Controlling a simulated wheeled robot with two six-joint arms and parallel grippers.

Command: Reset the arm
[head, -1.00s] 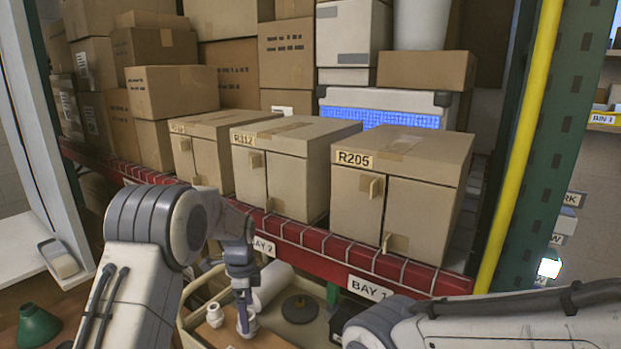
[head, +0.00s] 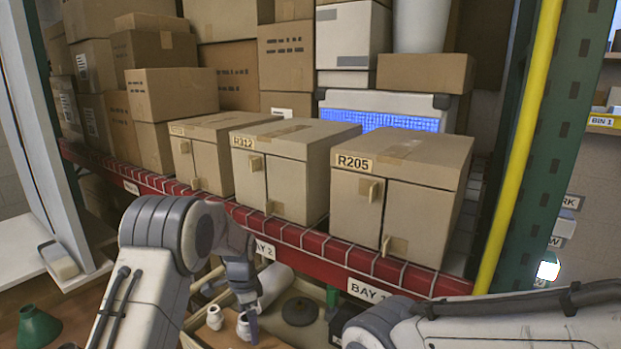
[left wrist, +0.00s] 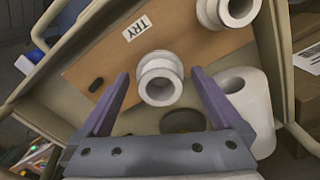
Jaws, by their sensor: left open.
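My left gripper (head: 248,328) points down into the beige bin and is open. In the left wrist view its two purple fingers (left wrist: 160,76) are spread apart. A white ringed lamp part (left wrist: 160,82) shows between the fingertips; I cannot tell whether they touch it. A second white ringed part (left wrist: 232,10) lies to its upper right in that view. Both sit on a brown board (left wrist: 110,68) with a "TRY" label. A white cylinder (left wrist: 246,105) and a dark disc (left wrist: 183,120) lie beside the board. My right arm enters at lower right; its gripper is out of view.
The beige bin (head: 190,335) stands below a red shelf beam (head: 315,243). Cardboard boxes, including one marked R205 (head: 400,190), fill the shelf. A green cone-shaped shade (head: 38,327) stands at lower left. A yellow post (head: 520,140) rises at right.

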